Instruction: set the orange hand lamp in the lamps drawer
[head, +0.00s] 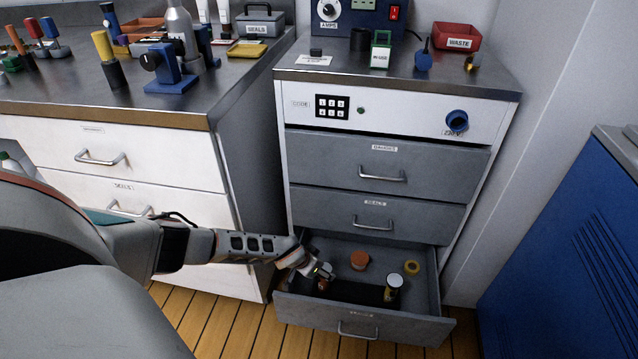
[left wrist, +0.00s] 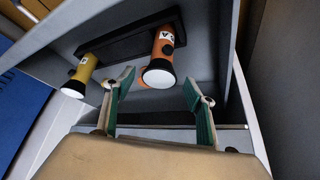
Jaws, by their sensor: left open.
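The orange hand lamp (left wrist: 164,42) stands in a dark rack (left wrist: 120,41) in the open bottom drawer (head: 428,328), its lens end toward the left wrist camera. In the head view it is mostly hidden beside my left gripper (head: 322,271). My left gripper is open, and its fingertips (left wrist: 158,88) lie on either side of the lamp's lens end in the wrist view. I cannot tell whether they touch it. The drawer's label is too small to read. My right gripper is not in view.
A yellow lamp (left wrist: 80,74) stands in the same rack; it also shows in the head view (head: 394,284). An orange round item (head: 360,260) and a yellow ring (head: 412,267) lie behind the rack. Shut grey drawers (head: 430,172) are above. A blue cabinet (head: 570,270) stands at right.

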